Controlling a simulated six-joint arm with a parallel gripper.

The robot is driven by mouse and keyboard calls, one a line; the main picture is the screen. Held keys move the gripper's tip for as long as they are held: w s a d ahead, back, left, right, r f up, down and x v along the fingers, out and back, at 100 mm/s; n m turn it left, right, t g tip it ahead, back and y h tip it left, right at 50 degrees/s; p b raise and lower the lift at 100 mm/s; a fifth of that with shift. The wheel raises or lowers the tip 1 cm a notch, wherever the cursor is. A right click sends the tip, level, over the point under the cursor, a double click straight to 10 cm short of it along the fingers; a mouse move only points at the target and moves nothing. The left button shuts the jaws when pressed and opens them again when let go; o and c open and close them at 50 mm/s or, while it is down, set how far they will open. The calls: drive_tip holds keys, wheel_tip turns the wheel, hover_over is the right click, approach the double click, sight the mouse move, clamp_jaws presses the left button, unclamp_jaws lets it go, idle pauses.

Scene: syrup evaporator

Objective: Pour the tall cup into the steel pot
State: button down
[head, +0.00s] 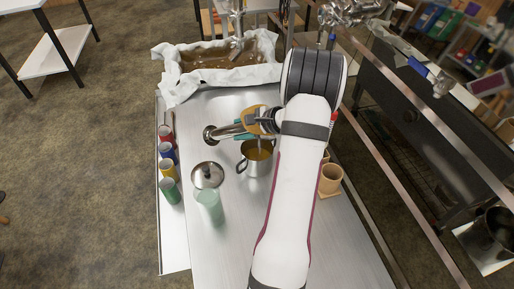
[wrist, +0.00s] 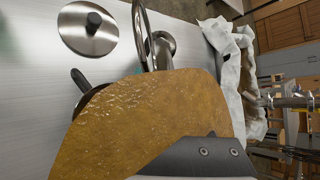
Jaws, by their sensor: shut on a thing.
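The steel pot (head: 255,168) stands on the steel counter with amber liquid inside. In the wrist view only its edge and a dark handle (wrist: 80,79) show; the rest is hidden. My gripper (head: 262,119) is above the pot's far side, shut on a tan-brown thing (head: 257,126), which I take for the tall cup. In the wrist view this thing (wrist: 150,115) fills the middle as a broad amber-brown surface, with a dark gripper finger against it. Its rim and tilt are unclear, and I cannot see liquid falling.
A steel lid (head: 207,175) and a pale green glass (head: 210,207) are at front left. Several coloured cans (head: 167,168) line the left edge. A cloth-lined pan (head: 172,85) lies behind.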

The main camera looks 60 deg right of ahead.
drive_tip(key=shift+w+f+t, duration=0.15)
drive_tip(key=shift+f+t, duration=0.6)
drive_tip(key=shift+t, duration=0.45)
idle(0.4)
drive_tip(key=shift+w+r+t, duration=0.1)
drive_tip(key=shift+r+t, duration=0.5)
drive_tip(key=shift+t, duration=0.35)
drive_tip(key=shift+w+r+t, duration=0.1)
drive_tip(key=shift+r+t, duration=0.45)
drive_tip(key=shift+t, duration=0.4)
idle(4.5)
